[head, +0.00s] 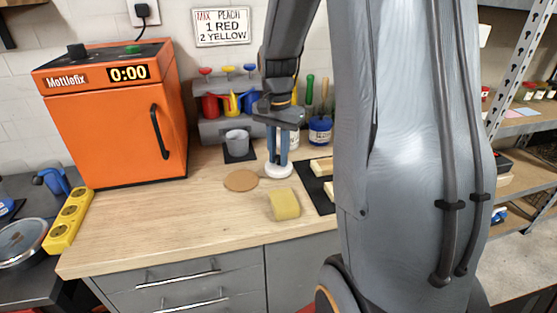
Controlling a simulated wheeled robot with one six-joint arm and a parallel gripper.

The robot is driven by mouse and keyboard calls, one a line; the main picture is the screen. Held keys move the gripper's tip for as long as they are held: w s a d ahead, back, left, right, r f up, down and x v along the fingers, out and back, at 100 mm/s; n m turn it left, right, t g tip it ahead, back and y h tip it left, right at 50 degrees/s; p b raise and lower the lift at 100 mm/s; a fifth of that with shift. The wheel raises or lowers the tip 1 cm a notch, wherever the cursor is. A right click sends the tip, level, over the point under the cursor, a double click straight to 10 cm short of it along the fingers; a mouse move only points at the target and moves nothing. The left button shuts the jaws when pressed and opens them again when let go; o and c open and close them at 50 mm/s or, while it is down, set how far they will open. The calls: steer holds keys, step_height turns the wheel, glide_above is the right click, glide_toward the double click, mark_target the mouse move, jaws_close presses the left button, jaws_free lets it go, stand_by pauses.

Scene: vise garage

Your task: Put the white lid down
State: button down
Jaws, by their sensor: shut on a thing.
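The white lid (278,171) is a small flat white disc at the middle of the wooden workbench. My gripper (278,160) points straight down over it, with its two grey-blue fingers shut on it. The lid is low, at or just above the bench top; I cannot tell whether it touches the wood. It lies just right of a round tan disc (241,180).
A yellow sponge-like block (285,204) lies in front of the lid. A dark mat (322,192) with pale blocks is to the right. A grey cup (237,143) and a blue-labelled jar (320,130) stand behind. The orange oven (110,120) is left. The bench's front left is clear.

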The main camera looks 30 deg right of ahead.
mark_target(278, 157)
steer(key=shift+f, duration=1.05)
steer(key=shift+f, duration=0.15)
steer(key=c, duration=1.6)
jaws_free()
step_height(278, 157, up, 12)
steer(key=shift+r+b, duration=0.2)
steer(key=shift+b, duration=0.55)
